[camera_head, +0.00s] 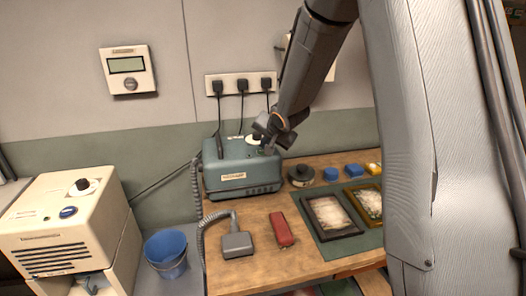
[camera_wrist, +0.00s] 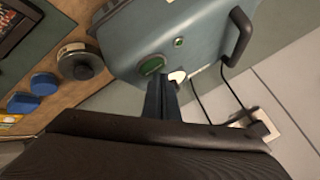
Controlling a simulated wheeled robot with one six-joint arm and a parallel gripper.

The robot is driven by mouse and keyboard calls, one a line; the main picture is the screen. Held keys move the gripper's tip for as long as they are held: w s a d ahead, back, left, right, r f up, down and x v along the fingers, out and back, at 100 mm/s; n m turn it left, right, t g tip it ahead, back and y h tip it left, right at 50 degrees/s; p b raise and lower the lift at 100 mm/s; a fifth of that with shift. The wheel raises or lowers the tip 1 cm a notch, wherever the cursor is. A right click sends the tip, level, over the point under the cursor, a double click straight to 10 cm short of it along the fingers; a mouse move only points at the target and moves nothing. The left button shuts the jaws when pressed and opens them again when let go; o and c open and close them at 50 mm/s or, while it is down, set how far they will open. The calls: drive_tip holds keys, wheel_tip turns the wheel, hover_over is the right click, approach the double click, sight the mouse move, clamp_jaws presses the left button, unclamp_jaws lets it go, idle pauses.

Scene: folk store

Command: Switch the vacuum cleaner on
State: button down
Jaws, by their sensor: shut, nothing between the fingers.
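The vacuum cleaner (camera_head: 240,178) is a teal box with a ribbed grey hose, standing at the back left of the wooden table. In the wrist view, its top (camera_wrist: 190,35) shows a dark green round button (camera_wrist: 151,65), a small green light or mark (camera_wrist: 179,42), a white knob (camera_wrist: 177,76) and a dark handle (camera_wrist: 240,36). My gripper (camera_head: 266,143) is over the right part of the box's top. In the wrist view its shut, empty fingers (camera_wrist: 163,82) point at the area beside the green button and partly cover the white knob. I cannot tell whether they touch.
A flat grey nozzle (camera_head: 237,245), a red tool (camera_head: 281,230), a dark round tin (camera_head: 301,176), blue blocks (camera_head: 330,174) and two frames (camera_head: 332,217) lie on the table. A wall socket strip (camera_head: 240,86) holds plugs behind. A cream machine (camera_head: 70,225) and blue bucket (camera_head: 166,253) stand left.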

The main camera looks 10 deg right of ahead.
drive_tip(key=shift+f, duration=0.25)
drive_tip(key=shift+r+p, duration=0.2)
drive_tip(key=shift+p, duration=0.1)
drive_tip(key=shift+r+p, duration=0.25)
drive_tip(key=shift+p, duration=0.2)
drive_tip(key=shift+r, duration=0.1)
wheel_tip(320, 180, up, 6)
drive_tip(key=p, duration=0.8)
idle(0.3)
